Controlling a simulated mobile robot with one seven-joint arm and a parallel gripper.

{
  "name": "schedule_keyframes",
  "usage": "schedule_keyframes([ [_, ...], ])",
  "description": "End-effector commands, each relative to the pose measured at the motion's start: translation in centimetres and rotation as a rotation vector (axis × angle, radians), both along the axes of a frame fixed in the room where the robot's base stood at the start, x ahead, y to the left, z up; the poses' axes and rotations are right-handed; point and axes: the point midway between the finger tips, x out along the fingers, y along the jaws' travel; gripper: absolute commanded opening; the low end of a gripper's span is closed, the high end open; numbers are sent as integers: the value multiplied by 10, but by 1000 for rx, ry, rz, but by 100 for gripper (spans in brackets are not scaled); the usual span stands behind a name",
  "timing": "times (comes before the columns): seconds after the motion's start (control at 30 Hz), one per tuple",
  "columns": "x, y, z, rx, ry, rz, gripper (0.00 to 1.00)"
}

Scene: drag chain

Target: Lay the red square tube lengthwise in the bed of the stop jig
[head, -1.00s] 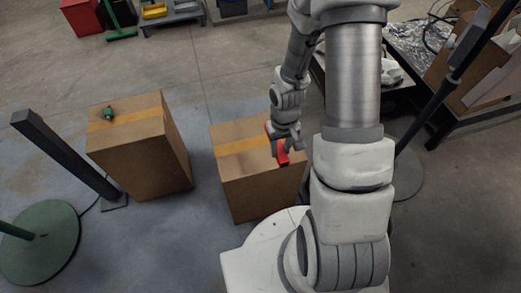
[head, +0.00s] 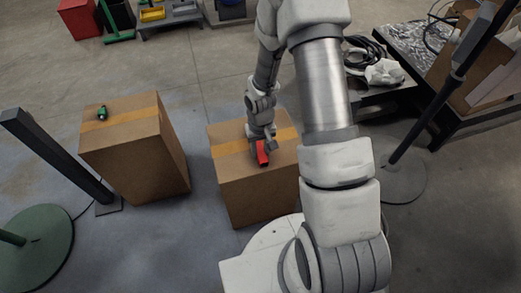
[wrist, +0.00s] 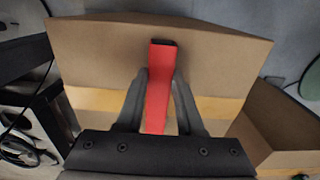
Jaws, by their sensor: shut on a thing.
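The red square tube (head: 262,154) is in my gripper (head: 262,142), over the top of the right cardboard box. In the wrist view the tube (wrist: 159,88) runs from between the two grey fingers of my gripper (wrist: 160,80) toward the far edge of the box top, its dark open end facing away. The fingers are shut on its two sides. I cannot tell whether the tube touches the box or hangs just above it. I cannot make out the stop jig in either view.
The right cardboard box (head: 255,195) has tan tape across its top. Another box (head: 135,160) on the left carries a small green object (head: 102,113). A dark post (head: 55,155) stands at the left. A cluttered table (head: 420,75) is at the right.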

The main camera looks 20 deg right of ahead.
Motion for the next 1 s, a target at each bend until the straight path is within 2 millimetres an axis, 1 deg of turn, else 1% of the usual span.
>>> schedule_keyframes([
  [0.17,0,0,-5,0,0,0,0],
  [0.2,0,0,-3,0,0,0,42],
  [0.33,0,0,-3,0,0,0,65],
  [0.37,0,0,-3,0,0,0,66],
  [0.6,0,0,-3,0,0,0,66],
  [0.73,0,0,3,0,0,0,66],
  [0.87,1,0,27,0,-4,0,66],
  [1.0,1,0,59,0,-4,-1,66],
])
